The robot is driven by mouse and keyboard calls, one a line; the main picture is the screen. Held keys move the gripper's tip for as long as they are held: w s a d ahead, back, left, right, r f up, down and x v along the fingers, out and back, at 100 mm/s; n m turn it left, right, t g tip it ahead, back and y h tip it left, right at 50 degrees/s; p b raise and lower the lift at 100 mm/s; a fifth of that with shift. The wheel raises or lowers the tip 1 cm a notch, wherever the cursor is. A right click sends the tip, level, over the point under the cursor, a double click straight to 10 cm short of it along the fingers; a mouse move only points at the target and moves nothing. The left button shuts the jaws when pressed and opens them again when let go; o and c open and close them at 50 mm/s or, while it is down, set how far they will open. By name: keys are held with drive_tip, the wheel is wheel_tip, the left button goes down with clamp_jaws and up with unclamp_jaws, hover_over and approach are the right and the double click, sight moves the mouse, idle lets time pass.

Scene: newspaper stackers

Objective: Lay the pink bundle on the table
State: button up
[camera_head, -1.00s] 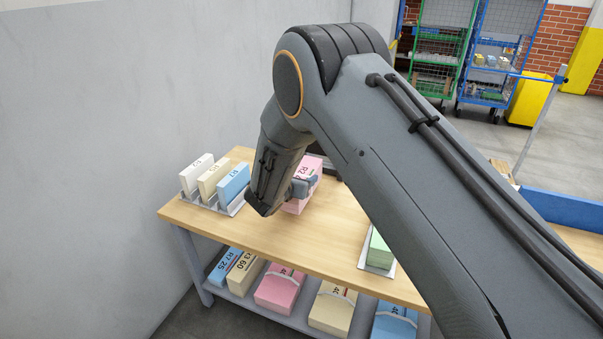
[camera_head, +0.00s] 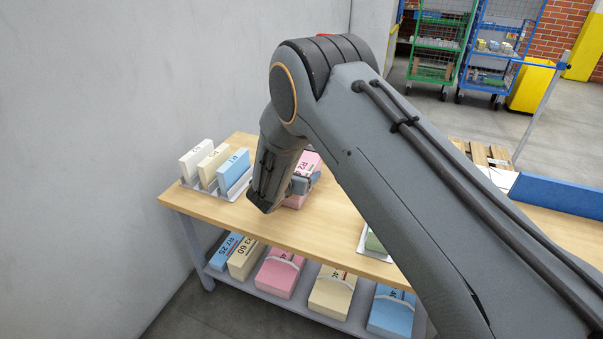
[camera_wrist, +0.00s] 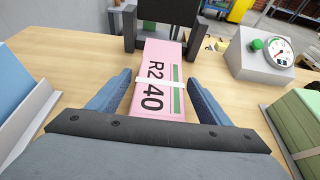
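The pink bundle (camera_wrist: 160,90) is a long block with a white band and "R2 40" on its upper face. In the wrist view it sits between the two blue-grey fingers of my gripper (camera_wrist: 160,80). In the head view the pink bundle (camera_head: 305,162) is over the wooden table (camera_head: 300,225), partly hidden by the gripper. I cannot tell whether its underside touches the table.
White, cream and blue bundles (camera_head: 233,170) stand in a rack at the left. A green bundle (camera_wrist: 302,125) is in a tray at the right. A dial box (camera_wrist: 262,52) and a dark upright frame (camera_wrist: 130,28) stand beyond. Several bundles (camera_head: 280,272) fill the lower shelf.

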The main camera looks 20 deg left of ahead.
drive_tip(key=shift+r, duration=0.1)
drive_tip(key=shift+s+a+r, duration=0.1)
drive_tip(key=shift+s+r, duration=0.05)
drive_tip(key=shift+s, duration=0.1)
drive_tip(key=d+v, duration=0.1)
drive_tip(key=v, duration=1)
drive_tip(key=shift+s+a+b, duration=0.25)
drive_tip(key=shift+a+b, duration=0.05)
drive_tip(key=shift+a, duration=0.1)
